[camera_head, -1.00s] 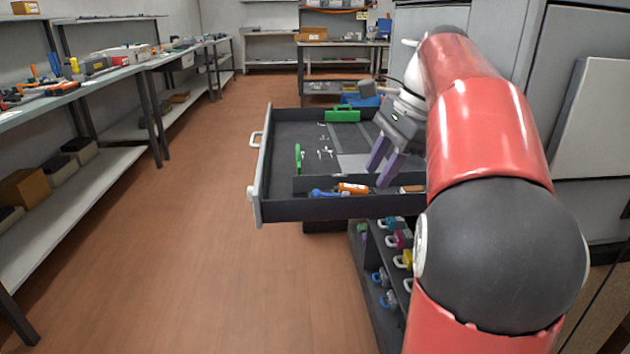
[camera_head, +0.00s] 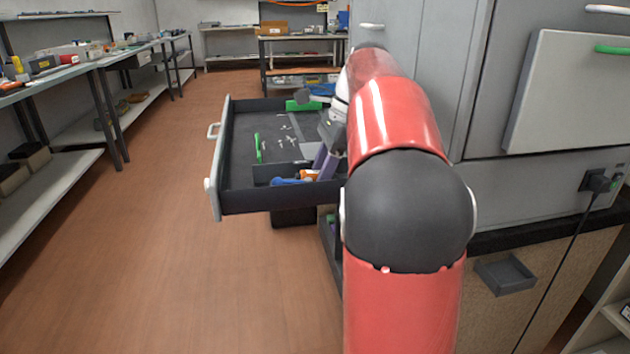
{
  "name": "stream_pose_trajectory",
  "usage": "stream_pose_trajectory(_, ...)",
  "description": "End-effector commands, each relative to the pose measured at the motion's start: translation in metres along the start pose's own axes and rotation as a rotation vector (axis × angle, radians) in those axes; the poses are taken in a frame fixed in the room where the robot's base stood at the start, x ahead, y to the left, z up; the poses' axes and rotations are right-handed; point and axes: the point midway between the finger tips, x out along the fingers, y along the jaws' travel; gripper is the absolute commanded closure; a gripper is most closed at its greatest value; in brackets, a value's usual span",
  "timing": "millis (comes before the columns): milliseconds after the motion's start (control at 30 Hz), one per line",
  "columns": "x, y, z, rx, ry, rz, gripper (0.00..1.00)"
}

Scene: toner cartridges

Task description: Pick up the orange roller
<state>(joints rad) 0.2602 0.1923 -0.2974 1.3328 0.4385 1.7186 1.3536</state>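The orange roller (camera_head: 309,174) lies in the front compartment of the pulled-out dark drawer (camera_head: 258,199), to the right of a blue tool (camera_head: 290,182). Only a small orange part of it shows. My gripper (camera_head: 321,172), with purple fingers pointing down, is at the drawer's right side, right beside the orange roller. The fingers overlap each other in this view, and my red arm covers the area to the right. I cannot tell whether the fingertips touch the roller or whether there is a gap between them.
Green parts (camera_head: 303,105) and small metal pieces lie farther back in the drawer. The drawer's front panel with white handles (camera_head: 213,131) faces left. Grey cabinets (camera_head: 553,95) stand close on the right. The floor on the left is clear up to the shelves (camera_head: 60,190).

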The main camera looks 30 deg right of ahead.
Motion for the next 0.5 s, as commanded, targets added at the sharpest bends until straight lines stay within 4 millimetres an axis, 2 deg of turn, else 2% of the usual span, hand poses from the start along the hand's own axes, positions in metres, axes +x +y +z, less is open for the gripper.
stream_pose_trajectory(167, -0.0005, 0.0, 0.0003, -0.001, 0.0, 0.0, 0.67)
stream_pose_trajectory(400, -0.0006, 0.0, 0.0003, -0.001, 0.0, 0.0, 0.98)
stream_pose_trajectory(500, -0.0007, 0.0001, 0.0004, -0.001, 0.0, 0.0, 1.0)
